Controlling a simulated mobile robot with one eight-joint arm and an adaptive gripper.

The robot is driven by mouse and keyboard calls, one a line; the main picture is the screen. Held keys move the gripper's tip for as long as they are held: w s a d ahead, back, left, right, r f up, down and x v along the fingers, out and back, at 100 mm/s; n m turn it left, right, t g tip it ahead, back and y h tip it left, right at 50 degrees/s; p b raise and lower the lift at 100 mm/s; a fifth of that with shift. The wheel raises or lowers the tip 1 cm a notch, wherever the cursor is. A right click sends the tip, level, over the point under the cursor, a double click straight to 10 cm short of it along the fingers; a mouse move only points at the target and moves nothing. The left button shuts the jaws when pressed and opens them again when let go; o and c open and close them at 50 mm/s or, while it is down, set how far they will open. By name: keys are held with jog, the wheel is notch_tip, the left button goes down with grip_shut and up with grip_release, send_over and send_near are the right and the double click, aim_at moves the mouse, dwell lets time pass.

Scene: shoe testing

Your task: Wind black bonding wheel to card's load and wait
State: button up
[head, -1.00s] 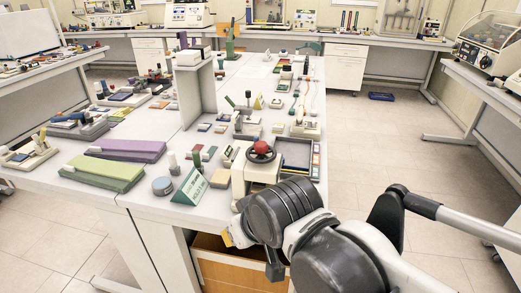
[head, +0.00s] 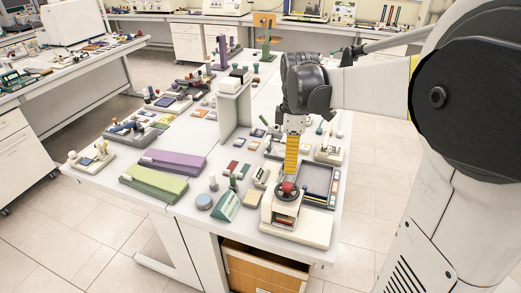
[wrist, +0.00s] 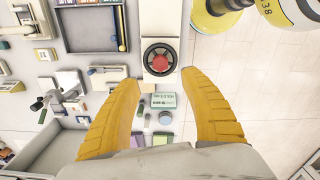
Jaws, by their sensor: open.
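The black wheel (head: 287,190) with a red centre sits on top of a cream bonding press (head: 313,228) at the table's near right corner. In the wrist view the wheel (wrist: 159,57) lies just beyond my fingertips, roughly centred between them. My gripper (head: 290,176) points down above the wheel in the head view. In the wrist view the yellow fingers of my gripper (wrist: 160,76) are wide apart with nothing between them. A green tent card (head: 227,206) stands left of the press; its writing is too small to read. It also shows in the wrist view (wrist: 163,100).
A dark tray (head: 318,197) lies behind the press. A round blue-grey tin (head: 204,202) and the green (head: 154,184) and purple (head: 172,161) blocks lie to the left. A grey upright panel (head: 235,112) stands mid-table. Small items crowd the tabletop; open floor lies right of the table.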

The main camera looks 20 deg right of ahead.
aim_at(288, 185)
notch_tip(288, 185, down, 11)
jog(key=b, duration=0.2)
jog(key=shift+r+b, duration=0.2)
jog(key=shift+b, duration=0.2)
grip_shut()
